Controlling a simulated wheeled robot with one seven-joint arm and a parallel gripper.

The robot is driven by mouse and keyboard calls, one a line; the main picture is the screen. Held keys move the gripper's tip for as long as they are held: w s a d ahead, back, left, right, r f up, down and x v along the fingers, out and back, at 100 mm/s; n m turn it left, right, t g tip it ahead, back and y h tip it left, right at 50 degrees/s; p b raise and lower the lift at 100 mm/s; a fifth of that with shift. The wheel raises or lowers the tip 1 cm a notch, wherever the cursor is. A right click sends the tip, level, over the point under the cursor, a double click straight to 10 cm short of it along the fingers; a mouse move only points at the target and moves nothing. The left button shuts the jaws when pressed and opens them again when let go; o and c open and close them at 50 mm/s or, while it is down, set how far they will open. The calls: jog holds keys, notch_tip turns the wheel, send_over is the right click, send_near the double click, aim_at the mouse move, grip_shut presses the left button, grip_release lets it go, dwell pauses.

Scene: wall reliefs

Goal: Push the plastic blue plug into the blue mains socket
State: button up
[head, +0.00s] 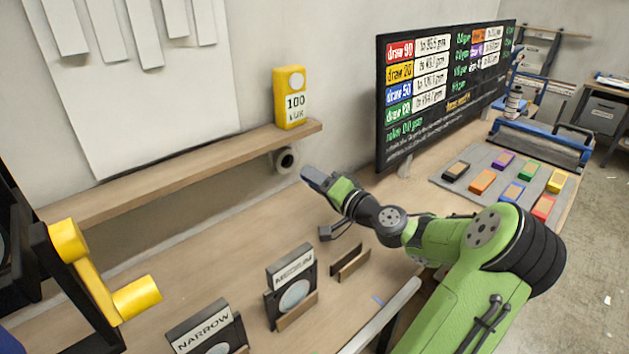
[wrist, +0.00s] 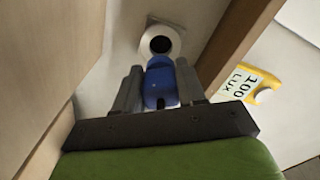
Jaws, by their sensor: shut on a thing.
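My gripper (head: 313,179) is shut on the blue plug, which shows clearly between the two grey fingers in the wrist view (wrist: 160,84). In the head view the plug is hard to tell from the fingertips. A round socket with a pale ring and a dark recess (head: 285,160) is on the wall below the shelf. It shows straight beyond the plug in the wrist view (wrist: 160,41); I see no blue on it. The plug's far end overlaps the ring's lower edge in that view. In the head view a small gap shows between gripper and socket.
A wooden shelf (head: 180,172) runs above the socket, with a yellow 100 LUX box (head: 290,98) at its end. A black board (head: 440,95) stands to the right. Labelled stands, such as MEDIUM (head: 291,284), are on the bench nearer me. Bench around the gripper is mostly clear.

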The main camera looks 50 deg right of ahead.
jog(key=shift+s, duration=0.15)
jog(key=shift+w+d+p, duration=0.15)
jog(key=shift+w+p, duration=0.1)
jog(key=shift+w, duration=1.2)
jog(key=shift+w+d+p, duration=0.15)
jog(key=shift+w+p, duration=0.1)
jog(key=shift+w, duration=1.2)
jog(key=shift+w, duration=0.1)
jog(key=shift+w, duration=0.35)
jog(key=shift+w+d, duration=0.1)
jog(key=shift+w, duration=0.35)
jog(key=o, duration=1.1)
